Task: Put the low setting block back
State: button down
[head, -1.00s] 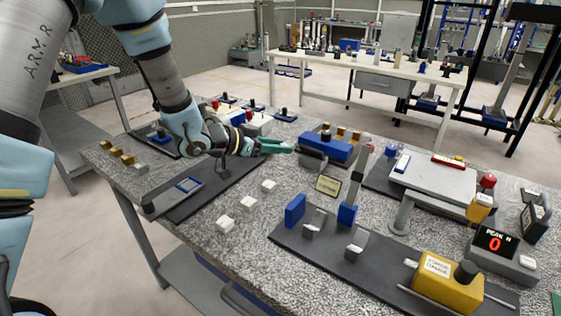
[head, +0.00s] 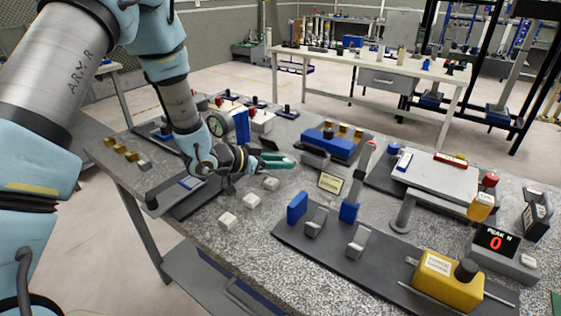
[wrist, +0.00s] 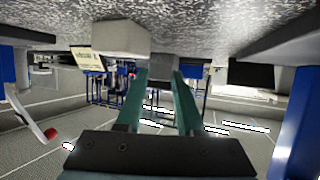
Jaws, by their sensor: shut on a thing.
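My gripper (head: 278,160) reaches out over the middle of the bench in the head view, low above the top, with its teal fingers pointing right. In the wrist view the two fingers (wrist: 159,90) are shut on a small grey block (wrist: 163,67) at their tips; I take it to be the low setting block. The block is not clear in the head view, where the fingers and wrist cover it. A pale cube (wrist: 112,38) shows close beside the held block in the wrist view. Where the block belongs cannot be told for sure.
Pale cubes (head: 251,200) stand in a row in front of the gripper. A small sign (head: 330,183) and a blue holder with brass pieces (head: 333,146) are to the right. A dark plate (head: 380,268) with fixtures fills the front right. A dial gauge (head: 217,124) stands behind the wrist.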

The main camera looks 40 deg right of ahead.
jog(key=shift+f, duration=0.3)
jog(key=c, duration=0.5)
grip_release()
jog(key=shift+r, duration=0.15)
jog(key=shift+r, duration=0.3)
jog(key=shift+r+p, duration=0.55)
jog(key=shift+p, duration=0.15)
jog(key=b+v, duration=0.1)
jog(key=v, duration=0.3)
jog(key=b+v, duration=0.1)
jog(key=v, duration=0.3)
jog(key=b+v, duration=0.1)
jog(key=v, duration=0.3)
jog(key=shift+f, duration=0.35)
